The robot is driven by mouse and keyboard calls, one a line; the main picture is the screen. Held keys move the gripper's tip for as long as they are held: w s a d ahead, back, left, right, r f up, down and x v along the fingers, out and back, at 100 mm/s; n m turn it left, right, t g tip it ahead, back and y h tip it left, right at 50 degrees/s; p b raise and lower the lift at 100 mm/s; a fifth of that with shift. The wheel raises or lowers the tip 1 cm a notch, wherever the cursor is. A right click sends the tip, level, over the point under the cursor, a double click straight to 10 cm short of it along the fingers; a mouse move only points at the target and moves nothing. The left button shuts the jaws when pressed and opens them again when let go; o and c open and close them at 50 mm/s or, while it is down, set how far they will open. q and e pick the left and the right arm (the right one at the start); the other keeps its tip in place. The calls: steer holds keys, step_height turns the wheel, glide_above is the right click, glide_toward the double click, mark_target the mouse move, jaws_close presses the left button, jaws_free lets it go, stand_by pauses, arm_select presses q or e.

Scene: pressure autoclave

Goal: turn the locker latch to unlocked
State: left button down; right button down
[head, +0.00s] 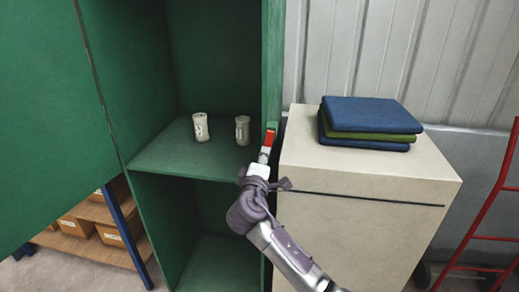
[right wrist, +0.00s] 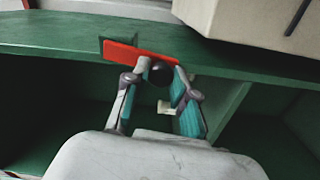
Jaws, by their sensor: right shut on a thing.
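The green locker (head: 150,160) stands open, with its door (head: 45,110) swung out to the left. The red latch (head: 269,138) is on the front edge of the locker's right side wall. In the right wrist view the red latch (right wrist: 135,52) is a bar lying nearly level in the picture, tilted slightly down to the right, beside a dark green plate. My right gripper (head: 264,157) reaches up to it from below. In the right wrist view my right gripper (right wrist: 160,68) is shut on the latch, its fingertips hiding part of it. My left gripper is not in view.
Two pale jars (head: 201,127) (head: 242,130) stand on the locker shelf. A cream cabinet (head: 355,180) with folded blue and green cloths (head: 368,119) stands close on the right. A red ladder-like frame (head: 490,215) is at far right. Boxes on a rack (head: 75,226) show lower left.

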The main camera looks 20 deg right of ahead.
steer(key=shift+s+d+f+n+p, duration=0.1)
steer(key=shift+s+d+n+p, duration=0.25)
steer(key=shift+n+p, duration=0.5)
steer(key=c, duration=1)
jaws_free()
steer(key=shift+o, duration=0.2)
steer(key=v, duration=1.2)
steer(key=shift+w, duration=0.1)
